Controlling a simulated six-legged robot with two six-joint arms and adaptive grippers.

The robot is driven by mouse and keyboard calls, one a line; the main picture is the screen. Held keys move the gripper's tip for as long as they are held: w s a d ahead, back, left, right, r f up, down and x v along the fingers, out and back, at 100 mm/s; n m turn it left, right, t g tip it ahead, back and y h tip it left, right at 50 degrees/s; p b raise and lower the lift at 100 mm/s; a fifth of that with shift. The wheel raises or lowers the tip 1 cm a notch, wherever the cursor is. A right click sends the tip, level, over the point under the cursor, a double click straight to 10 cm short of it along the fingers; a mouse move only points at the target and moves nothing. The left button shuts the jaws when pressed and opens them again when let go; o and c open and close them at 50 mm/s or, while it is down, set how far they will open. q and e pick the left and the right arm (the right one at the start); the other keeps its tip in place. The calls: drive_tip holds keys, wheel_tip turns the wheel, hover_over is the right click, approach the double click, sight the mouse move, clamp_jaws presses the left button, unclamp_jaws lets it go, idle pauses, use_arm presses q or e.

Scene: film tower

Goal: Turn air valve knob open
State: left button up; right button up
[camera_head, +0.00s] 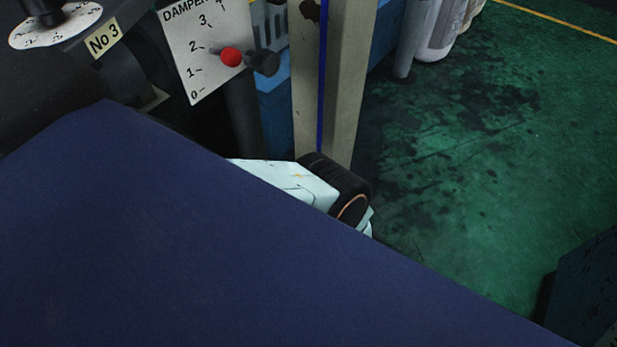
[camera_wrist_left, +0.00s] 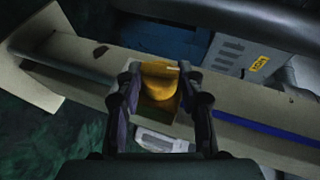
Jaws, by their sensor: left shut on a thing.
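A yellow knob (camera_wrist_left: 160,79) shows in the middle of the left wrist view, between the fingers of my left gripper (camera_wrist_left: 158,92). The gripper is shut on it, with one dark finger on each side. The fingers hide its sides, and I cannot read how far it is turned. In the head view neither the yellow knob nor the left gripper shows. My right gripper is in neither view.
A damper plate (camera_head: 199,73) with a red-balled lever (camera_head: 231,57) stands at upper left. A black knob on a white dial (camera_head: 85,20) is beside a "No 3" label (camera_head: 103,38). A pale post (camera_head: 345,80) rises behind. Green floor (camera_head: 470,130) is open at right.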

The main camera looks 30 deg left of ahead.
use_arm(q)
drive_tip(key=shift+w+d, duration=0.1)
drive_tip(key=shift+w, duration=0.05)
idle(0.4)
drive_tip(key=o, duration=1.2)
drive_tip(key=shift+c, duration=0.2)
wheel_tip(320, 180, up, 10)
